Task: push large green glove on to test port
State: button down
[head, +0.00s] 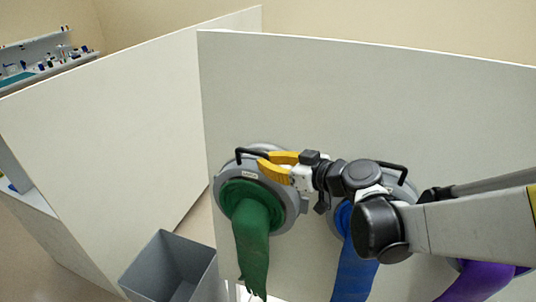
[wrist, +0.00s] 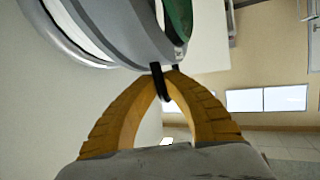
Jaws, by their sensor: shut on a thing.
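The large green glove (head: 253,245) hangs from a grey disc (head: 232,170) with a black handle (head: 240,151) on top and a small label. The disc faces a grey round port (head: 301,205) on the white panel; whether it sits fully against it I cannot tell. My gripper (head: 268,164) has yellow fingers at the disc's upper right. In the wrist view my gripper (wrist: 166,74) is shut on the black handle (wrist: 161,83), with the grey disc (wrist: 125,30) above and a strip of green glove (wrist: 180,15). The far side of the port is hidden.
A blue glove (head: 355,270) hangs from a port to the right, partly behind my arm. A purple glove (head: 482,280) hangs farther right. A grey bin (head: 168,262) stands below left. A white panel (head: 110,130) bounds the left side.

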jog(key=s+a+p, duration=0.1)
jog(key=s+a, duration=0.1)
jog(key=s, duration=0.5)
jog(key=shift+a+r, duration=0.3)
jog(key=shift+r, duration=0.15)
jog(key=shift+s, duration=0.2)
dwell(0.4)
